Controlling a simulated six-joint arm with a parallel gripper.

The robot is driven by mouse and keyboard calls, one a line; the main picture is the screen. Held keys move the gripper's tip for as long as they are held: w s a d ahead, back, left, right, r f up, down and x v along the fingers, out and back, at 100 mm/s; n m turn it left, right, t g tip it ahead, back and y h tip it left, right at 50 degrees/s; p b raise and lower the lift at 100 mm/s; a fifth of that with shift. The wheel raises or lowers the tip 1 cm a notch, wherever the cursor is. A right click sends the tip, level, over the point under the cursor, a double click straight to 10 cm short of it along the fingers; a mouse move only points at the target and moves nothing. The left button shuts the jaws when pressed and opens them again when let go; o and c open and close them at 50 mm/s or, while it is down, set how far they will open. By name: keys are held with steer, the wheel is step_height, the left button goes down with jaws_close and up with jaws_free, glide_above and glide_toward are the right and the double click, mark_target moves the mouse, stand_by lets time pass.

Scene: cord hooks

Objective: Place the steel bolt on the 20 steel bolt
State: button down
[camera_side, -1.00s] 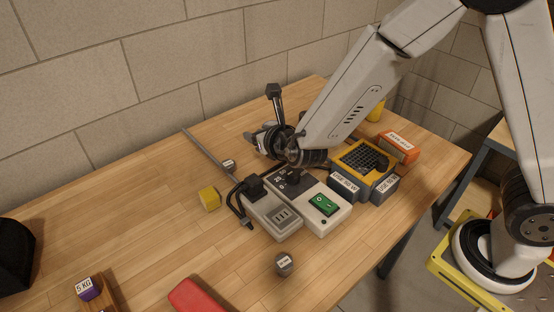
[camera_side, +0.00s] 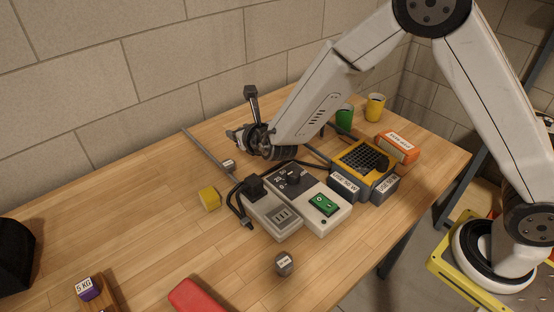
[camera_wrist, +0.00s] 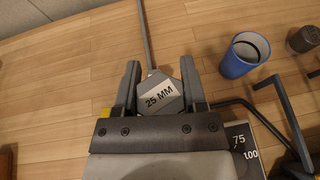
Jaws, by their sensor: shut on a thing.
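My gripper (camera_side: 240,138) is over the table, left of the power box, and it also shows in the wrist view (camera_wrist: 160,65). It is shut on a grey hexagonal steel bolt (camera_wrist: 162,95) with a white label reading 25 MM. The bolt's face sits between the two dark fingers. In the side view I cannot make it out clearly. A small grey labelled piece (camera_side: 229,164) lies at a long thin grey rod (camera_side: 205,148) below the gripper. Another grey labelled bolt-like piece (camera_side: 284,264) stands near the front. I cannot read either label, so I cannot tell which is the 20.
A power box with a green switch (camera_side: 325,205), a grey box (camera_side: 270,215) and a yellow-black device (camera_side: 362,160) stand right of the gripper. A yellow block (camera_side: 209,198) lies left. A blue cup (camera_wrist: 245,55) shows in the wrist view. The table's left middle is clear.

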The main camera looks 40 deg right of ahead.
steer(key=w+f, duration=0.4)
steer(key=w+a+f, duration=0.1)
steer(key=w+f, duration=0.1)
steer(key=shift+w+a+f, duration=0.1)
steer(key=shift+w+f, duration=0.05)
steer(key=shift+w, duration=0.15)
steer(key=shift+f, duration=0.15)
steer(key=shift+w+f, duration=0.2)
steer(key=shift+f, duration=1.5)
steer(key=shift+f, duration=0.1)
steer(key=shift+c, duration=0.7)
jaws_free()
